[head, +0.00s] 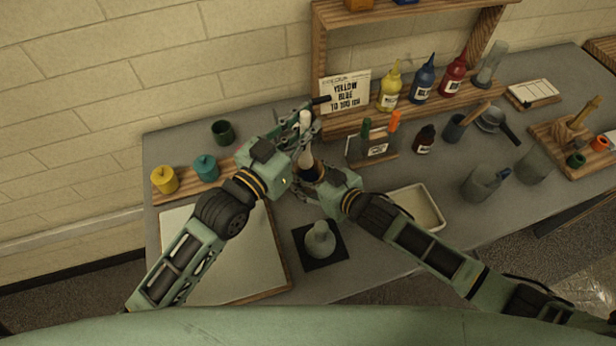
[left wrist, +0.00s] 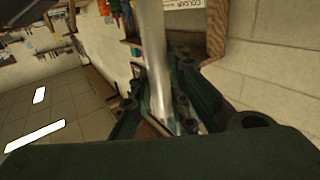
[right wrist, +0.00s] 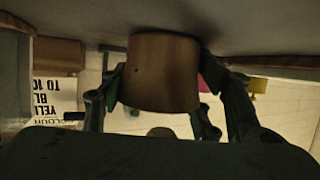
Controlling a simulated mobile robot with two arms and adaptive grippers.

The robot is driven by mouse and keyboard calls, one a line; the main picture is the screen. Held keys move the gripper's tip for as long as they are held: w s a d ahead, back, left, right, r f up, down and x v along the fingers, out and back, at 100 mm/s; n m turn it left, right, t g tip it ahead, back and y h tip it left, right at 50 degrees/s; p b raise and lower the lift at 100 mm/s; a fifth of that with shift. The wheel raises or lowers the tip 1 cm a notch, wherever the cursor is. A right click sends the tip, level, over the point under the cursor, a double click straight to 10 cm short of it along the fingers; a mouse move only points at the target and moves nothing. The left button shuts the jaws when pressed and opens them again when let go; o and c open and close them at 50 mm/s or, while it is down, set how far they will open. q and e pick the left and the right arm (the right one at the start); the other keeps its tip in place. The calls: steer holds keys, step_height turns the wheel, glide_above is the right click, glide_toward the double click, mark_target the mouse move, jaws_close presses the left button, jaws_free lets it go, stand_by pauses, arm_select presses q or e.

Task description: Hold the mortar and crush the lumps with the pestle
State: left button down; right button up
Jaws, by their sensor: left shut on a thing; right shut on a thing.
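My left gripper (head: 303,132) is shut on a pale pestle (head: 306,157), which stands roughly upright in the head view. In the left wrist view the pestle (left wrist: 157,65) is a long grey-white rod between the fingers. My right gripper (head: 308,184) is shut on a brown mortar (head: 318,170) just below. In the right wrist view the mortar (right wrist: 161,72) is a plain brown round-sided body between the fingers. The pestle's lower end is at the mortar's mouth. The mortar's inside and any lumps are hidden, so I cannot tell how deep the pestle reaches.
A sign (head: 345,92) and a wooden shelf (head: 350,124) stand close behind the grippers. A grey-green piece on a black mat (head: 335,258) is in front. A white tray (head: 436,211) lies right, a large board (head: 215,285) left. Yellow (head: 164,180) and teal (head: 205,168) jars stand left.

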steer(key=o, duration=1.4)
steer(key=shift+c, duration=0.2)
steer(key=v, duration=1.2)
